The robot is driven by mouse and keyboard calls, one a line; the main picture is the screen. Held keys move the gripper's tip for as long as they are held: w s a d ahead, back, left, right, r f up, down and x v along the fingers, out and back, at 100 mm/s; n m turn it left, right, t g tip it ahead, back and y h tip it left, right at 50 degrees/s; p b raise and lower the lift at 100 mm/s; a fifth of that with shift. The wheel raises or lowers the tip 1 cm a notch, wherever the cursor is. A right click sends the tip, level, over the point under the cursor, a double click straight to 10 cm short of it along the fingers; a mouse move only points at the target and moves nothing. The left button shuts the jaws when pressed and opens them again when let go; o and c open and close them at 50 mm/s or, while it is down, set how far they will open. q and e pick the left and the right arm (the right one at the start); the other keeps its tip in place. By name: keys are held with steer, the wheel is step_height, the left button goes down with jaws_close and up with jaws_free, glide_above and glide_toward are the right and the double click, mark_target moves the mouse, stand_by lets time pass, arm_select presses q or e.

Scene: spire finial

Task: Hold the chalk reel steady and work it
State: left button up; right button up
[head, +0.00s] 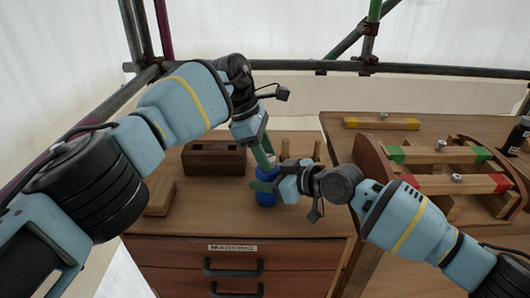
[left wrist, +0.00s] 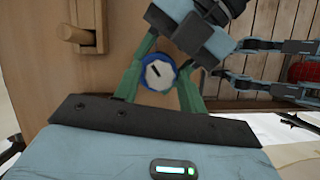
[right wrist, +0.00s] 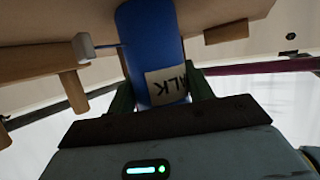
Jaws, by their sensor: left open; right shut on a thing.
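The chalk reel (head: 266,199) is a blue cylinder standing upright on the wooden cabinet top. In the right wrist view the reel (right wrist: 150,40) carries a pale label with part of the word CHALK, and a small pale block (right wrist: 84,47) sits beside it on a thin dark rod. My right gripper (head: 262,187) is shut on the reel's side, its green fingers on either side of it. My left gripper (head: 265,155) is open above the reel. In the left wrist view its fingers straddle the round white, blue-rimmed top (left wrist: 158,72) with a dark mark; contact cannot be told.
A dark wooden box (head: 214,158) and a light wooden block (head: 160,196) stand to the left. Upright pegs (head: 317,150) stand behind my right gripper. A bench at right holds a wooden frame with green-ended and red-ended bars (head: 440,154). Scaffold tubes (head: 440,70) run behind.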

arm_select(q)
steer(key=v, duration=0.7)
steer(key=shift+r, duration=0.25)
steer(key=shift+s, duration=0.1)
